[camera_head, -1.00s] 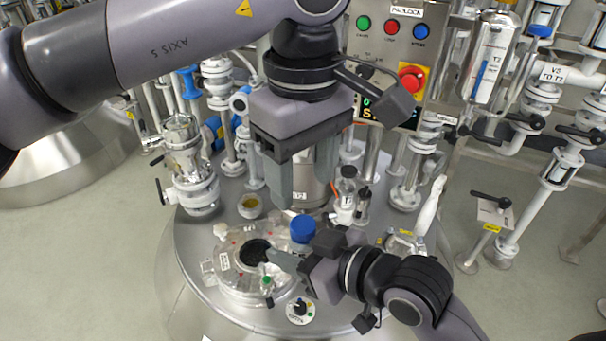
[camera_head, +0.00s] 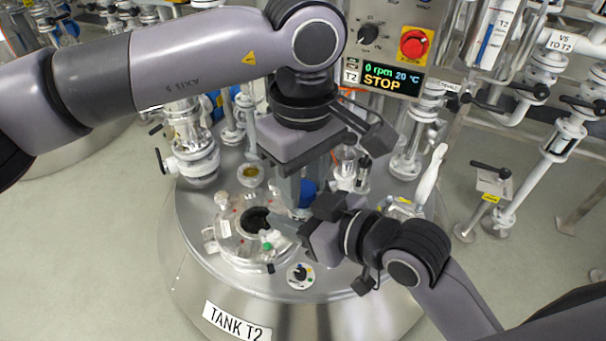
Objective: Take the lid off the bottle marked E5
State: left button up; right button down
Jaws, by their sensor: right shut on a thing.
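The bottle's blue lid (camera_head: 308,190) shows above the tank top, partly covered by a finger of my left gripper. The bottle body is almost wholly hidden behind my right gripper, and no E5 mark is readable. My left gripper (camera_head: 305,192) points down with its fingers apart, at the blue lid; I cannot tell whether they touch it. My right gripper (camera_head: 283,227) comes in low from the right, just below the lid, and is shut, seemingly on the bottle; the grip itself is hard to see.
A small knob (camera_head: 300,275) is in front. Small glassware (camera_head: 350,172) stands behind right, and a white valve (camera_head: 195,160) rises at left. The tank's front rim is clear.

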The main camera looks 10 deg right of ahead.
pick_arm(q)
grip_shut()
jog(key=shift+n, duration=1.8)
jog(key=o, duration=1)
grip_release()
jog(key=shift+o, duration=0.2)
notch_tip(320, 180, up, 4)
jog(key=shift+r, duration=0.2)
